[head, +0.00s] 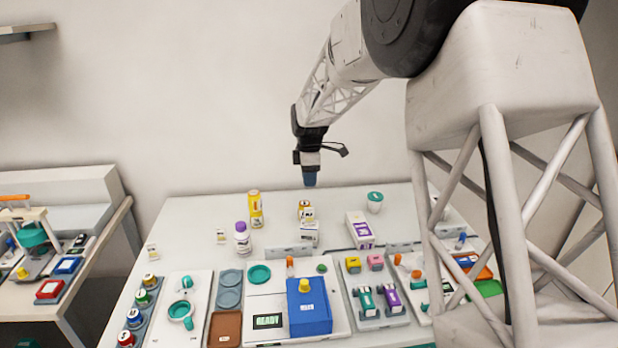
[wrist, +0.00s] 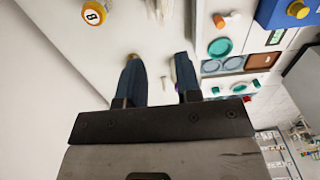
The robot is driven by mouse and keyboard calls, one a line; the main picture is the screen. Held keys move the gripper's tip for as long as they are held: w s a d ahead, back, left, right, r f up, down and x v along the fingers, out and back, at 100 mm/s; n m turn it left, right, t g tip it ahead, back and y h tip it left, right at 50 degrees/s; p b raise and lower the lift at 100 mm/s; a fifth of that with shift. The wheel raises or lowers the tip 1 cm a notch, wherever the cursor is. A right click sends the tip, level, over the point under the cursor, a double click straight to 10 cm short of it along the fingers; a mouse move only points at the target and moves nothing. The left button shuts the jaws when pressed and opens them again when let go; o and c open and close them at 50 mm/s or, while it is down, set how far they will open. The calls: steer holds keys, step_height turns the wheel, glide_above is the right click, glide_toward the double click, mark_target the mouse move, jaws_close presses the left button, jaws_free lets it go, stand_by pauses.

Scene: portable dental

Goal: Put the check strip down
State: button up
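My gripper (head: 310,181) hangs above the back of the table, clear of the things on it. In the wrist view its two dark blue fingers (wrist: 157,56) stand apart with a wide gap. A small pale and purplish thing shows in that gap; it looks like the purple-capped bottle (head: 242,239) on the table below, not something gripped. I cannot make out a check strip for certain in either view. Small pale cards with dark marks lie at the left of the table, one near the middle left (head: 220,237) and one near the left edge (head: 152,252).
A yellow bottle (head: 255,209), a white and purple box (head: 359,230) and a teal-lidded jar (head: 375,202) stand at the back. A blue box (head: 309,307), a display panel (head: 268,321) and several trays fill the front. Bare table lies around the back left.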

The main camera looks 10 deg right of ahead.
stand_by(0.3)
steer(key=s+d+r+m, duration=0.2)
steer(key=s+r+m, duration=0.15)
steer(key=s, duration=0.55)
steer(key=s+d+r+m+t, duration=0.1)
steer(key=s+d+r+m, duration=0.2)
steer(key=s, duration=0.6)
steer(key=s+r+m, duration=0.3)
steer(key=s+r, duration=0.2)
steer(key=s, duration=0.4)
steer(key=s+d+f+m, duration=0.1)
steer(key=s+m, duration=0.3)
steer(key=s, duration=0.8)
steer(key=s+d+f+m+t, duration=0.1)
steer(key=s+f+m, duration=0.2)
steer(key=s, duration=0.9)
steer(key=shift+d+m+t, duration=0.25)
steer(key=shift+m+t, duration=0.05)
steer(key=shift+m, duration=0.55)
